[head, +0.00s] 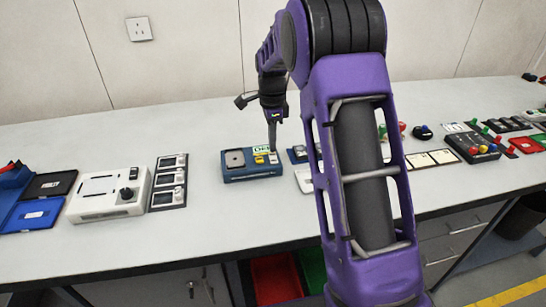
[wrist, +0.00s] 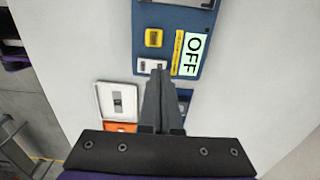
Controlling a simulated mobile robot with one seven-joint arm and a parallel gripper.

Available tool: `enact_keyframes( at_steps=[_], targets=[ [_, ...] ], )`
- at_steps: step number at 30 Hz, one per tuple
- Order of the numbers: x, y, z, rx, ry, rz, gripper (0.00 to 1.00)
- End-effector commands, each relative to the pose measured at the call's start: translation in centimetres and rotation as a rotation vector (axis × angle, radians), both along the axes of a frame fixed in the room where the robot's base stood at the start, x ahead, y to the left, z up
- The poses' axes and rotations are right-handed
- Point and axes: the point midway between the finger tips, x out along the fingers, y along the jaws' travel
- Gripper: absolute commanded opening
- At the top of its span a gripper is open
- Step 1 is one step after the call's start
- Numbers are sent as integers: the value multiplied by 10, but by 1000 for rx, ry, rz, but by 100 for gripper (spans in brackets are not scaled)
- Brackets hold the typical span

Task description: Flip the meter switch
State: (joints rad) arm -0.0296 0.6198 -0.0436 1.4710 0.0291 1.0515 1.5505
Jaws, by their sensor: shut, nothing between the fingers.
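A blue box, which looks like the meter (head: 238,178), lies on the bench in the head view, with a grey square part and a bright display. In the wrist view the blue meter (wrist: 207,45) is at the top. Its display (wrist: 193,55) reads OFF, beside a yellow strip and a yellow button (wrist: 153,38). A small pale switch-like part (wrist: 146,66) sits near its lower edge. My gripper (wrist: 159,73) is shut and empty, with its tips over or beside that part and hiding some of it. I cannot tell whether they touch. My gripper (head: 272,148) points down at the meter's right end in the head view.
A white plate with a small switch (wrist: 104,99) lies close to the fingers. A white control box (head: 100,205) and a dark three-switch panel (head: 168,183) stand left. Several button boxes (head: 474,150) stand right. Bare bench lies in front of the meter.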

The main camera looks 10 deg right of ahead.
Motion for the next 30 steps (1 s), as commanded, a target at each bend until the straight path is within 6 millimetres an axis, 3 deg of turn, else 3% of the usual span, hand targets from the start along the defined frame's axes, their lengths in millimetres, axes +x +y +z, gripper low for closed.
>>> enact_keyframes(
  at_steps=[30],
  targets=[
    [0, 0, -15, 0, 0, 0, 0]
  ],
)
